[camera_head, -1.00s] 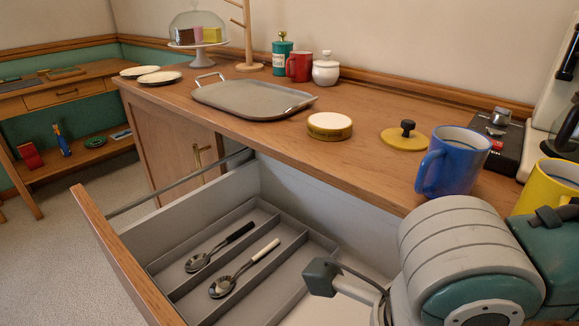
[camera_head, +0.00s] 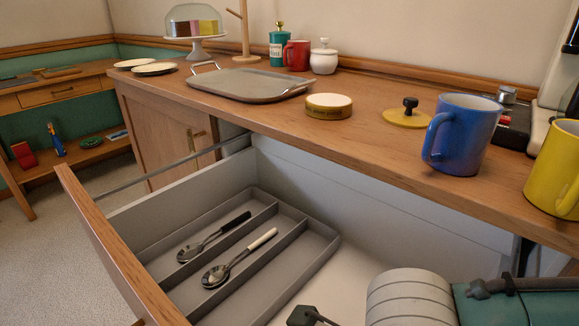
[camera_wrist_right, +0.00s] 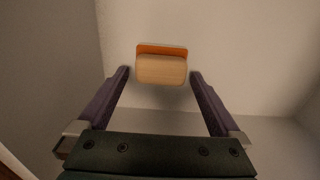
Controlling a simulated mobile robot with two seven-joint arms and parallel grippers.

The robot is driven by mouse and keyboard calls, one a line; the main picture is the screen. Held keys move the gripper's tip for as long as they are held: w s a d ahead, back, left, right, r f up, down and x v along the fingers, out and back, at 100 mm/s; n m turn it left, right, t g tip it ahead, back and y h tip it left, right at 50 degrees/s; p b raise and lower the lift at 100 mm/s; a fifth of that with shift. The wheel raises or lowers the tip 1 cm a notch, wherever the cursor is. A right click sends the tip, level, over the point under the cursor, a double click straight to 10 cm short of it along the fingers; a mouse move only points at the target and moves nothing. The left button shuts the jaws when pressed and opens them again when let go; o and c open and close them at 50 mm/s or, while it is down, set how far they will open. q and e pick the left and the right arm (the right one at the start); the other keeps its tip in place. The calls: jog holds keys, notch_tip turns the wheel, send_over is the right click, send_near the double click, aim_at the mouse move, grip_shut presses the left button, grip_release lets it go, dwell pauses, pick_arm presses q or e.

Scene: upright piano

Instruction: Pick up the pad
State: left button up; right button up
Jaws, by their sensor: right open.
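The pad (camera_wrist_right: 161,68) shows in the right wrist view as a small block with a pale wood-coloured face, an orange band and a thin grey-green edge. It is on or near a pale surface that looks like the drawer's floor. My right gripper (camera_wrist_right: 160,73) is open, with one finger on each side of the pad and a gap on both sides. I cannot tell how far beyond the fingertips the pad is. In the head view my right arm reaches down into the open drawer (camera_head: 385,228) and the pad is not visible. My left gripper is not in view.
A grey divided tray (camera_head: 322,243) in the drawer holds two spoons (camera_head: 215,238). The drawer's front panel (camera_head: 105,240) stands at left. On the counter above are a blue mug (camera_head: 466,135), a yellow mug (camera_head: 556,172), a yellow lid (camera_head: 405,118) and a round tin (camera_head: 328,107).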

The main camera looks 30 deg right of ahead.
jog(key=c, duration=1.3)
jog(key=shift+o, duration=0.2)
jog(key=shift+r, duration=0.1)
jog(key=shift+r, duration=0.1)
notch_tip(320, 180, up, 20)
jog(key=p, duration=0.7)
jog(key=shift+p, duration=0.35)
jog(key=o, duration=0.8)
jog(key=c, duration=0.6)
